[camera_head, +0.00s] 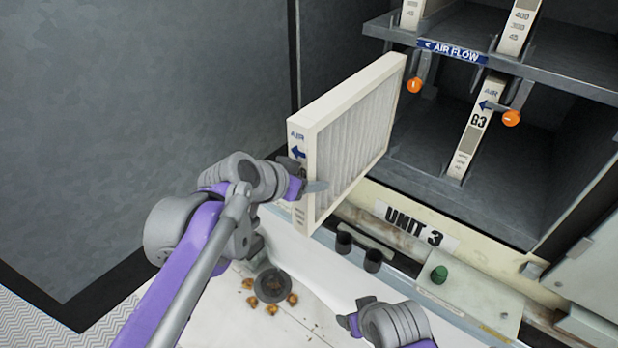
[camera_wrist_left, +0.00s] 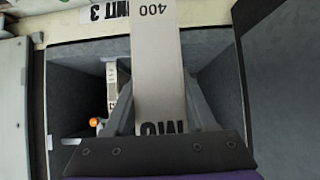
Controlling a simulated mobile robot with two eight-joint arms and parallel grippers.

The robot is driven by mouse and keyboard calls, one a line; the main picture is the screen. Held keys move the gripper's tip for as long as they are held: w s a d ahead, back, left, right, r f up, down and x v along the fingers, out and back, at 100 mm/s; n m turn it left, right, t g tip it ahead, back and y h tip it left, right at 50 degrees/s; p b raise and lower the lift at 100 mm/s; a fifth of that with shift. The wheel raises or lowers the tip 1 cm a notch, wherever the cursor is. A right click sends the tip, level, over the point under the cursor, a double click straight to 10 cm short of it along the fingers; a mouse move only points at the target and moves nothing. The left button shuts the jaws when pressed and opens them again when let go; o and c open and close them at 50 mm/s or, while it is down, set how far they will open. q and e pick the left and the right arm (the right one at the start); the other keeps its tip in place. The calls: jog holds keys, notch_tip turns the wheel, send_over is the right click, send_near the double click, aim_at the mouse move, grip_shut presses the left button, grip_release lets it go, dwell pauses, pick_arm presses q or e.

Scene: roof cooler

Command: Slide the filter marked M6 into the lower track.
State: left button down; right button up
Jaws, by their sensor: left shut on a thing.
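A white pleated filter (camera_head: 352,141) in a cream frame is held upright in front of the left part of the housing. Its edge strip shows "AIR" and a blue arrow pointing left. My left gripper (camera_head: 306,187) is shut on this edge strip. In the left wrist view, the strip (camera_wrist_left: 158,70) reads "400" and a partly covered, upside-down mark that looks like M6. The lower track lies in the lower bay (camera_head: 420,160), whose floor is partly hidden behind the filter.
A G3 filter (camera_head: 474,132) stands in the lower bay, right of the held one. Orange-knobbed levers (camera_head: 415,86) hang below the "AIR FLOW" shelf (camera_head: 452,51).

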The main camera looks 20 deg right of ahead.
pick_arm(q)
jog(key=shift+a, duration=0.1)
pick_arm(e)
jog(key=shift+r, duration=0.15)
dwell(0.5)
pick_arm(q)
jog(key=shift+w+d+f+p, duration=0.1)
jog(key=shift+w+d+p, duration=0.1)
jog(key=shift+w+d, duration=0.75)
jog(key=shift+w+d+r+p, duration=0.1)
jog(key=shift+w+d+p, duration=0.1)
jog(key=shift+w+d, duration=0.7)
jog(key=shift+w+d+f+p, duration=0.15)
jog(key=shift+w+d, duration=0.4)
jog(key=shift+d, duration=0.75)
pick_arm(e)
jog(key=shift+w+r, duration=0.2)
jog(key=shift+r, duration=0.4)
pick_arm(q)
jog(key=shift+w+d, duration=0.1)
jog(key=shift+d, duration=0.05)
